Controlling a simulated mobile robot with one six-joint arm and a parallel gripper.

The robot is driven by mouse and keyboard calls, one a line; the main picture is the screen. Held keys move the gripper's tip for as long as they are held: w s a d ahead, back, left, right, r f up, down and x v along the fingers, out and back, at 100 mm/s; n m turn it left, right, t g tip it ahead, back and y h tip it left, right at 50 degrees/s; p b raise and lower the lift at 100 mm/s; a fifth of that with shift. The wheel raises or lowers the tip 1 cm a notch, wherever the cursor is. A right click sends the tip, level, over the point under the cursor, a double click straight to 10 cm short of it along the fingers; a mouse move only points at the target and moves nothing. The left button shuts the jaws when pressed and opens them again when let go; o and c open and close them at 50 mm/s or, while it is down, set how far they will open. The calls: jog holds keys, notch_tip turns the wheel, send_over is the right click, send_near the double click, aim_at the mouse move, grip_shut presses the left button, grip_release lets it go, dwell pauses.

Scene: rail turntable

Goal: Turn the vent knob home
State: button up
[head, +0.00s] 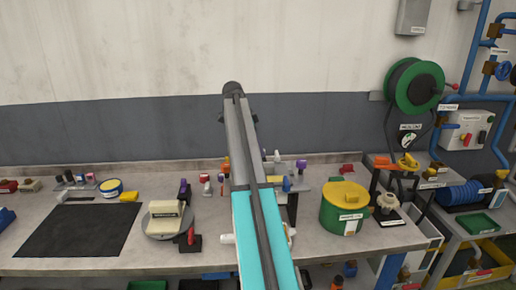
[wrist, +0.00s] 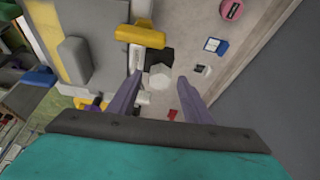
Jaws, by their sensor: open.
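In the wrist view, a pale faceted knob (wrist: 160,77) on a dark mount lies ahead of my gripper (wrist: 158,82). My gripper's two purple fingers are apart, one on each side of the knob's line. I cannot tell whether they reach around it, and no contact shows. No readable label confirms it as the vent knob. A yellow bar-shaped handle (wrist: 140,36) sits just beyond it on a pale strip. In the head view my arm covers the middle of the bench and my gripper cannot be made out.
The bench (head: 330,262) holds a green drum with a yellow lid (head: 344,207), a round turntable with a cream block (head: 166,218), and a black mat (head: 75,230). A grey block (wrist: 76,62) stands left in the wrist view. A green hose reel (head: 414,86) hangs on the wall.

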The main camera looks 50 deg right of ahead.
jog(key=p+v, duration=0.1)
jog(key=v, duration=1.2)
jog(key=shift+r, duration=0.3)
jog(key=shift+w+a, duration=0.1)
jog(key=shift+f, duration=0.1)
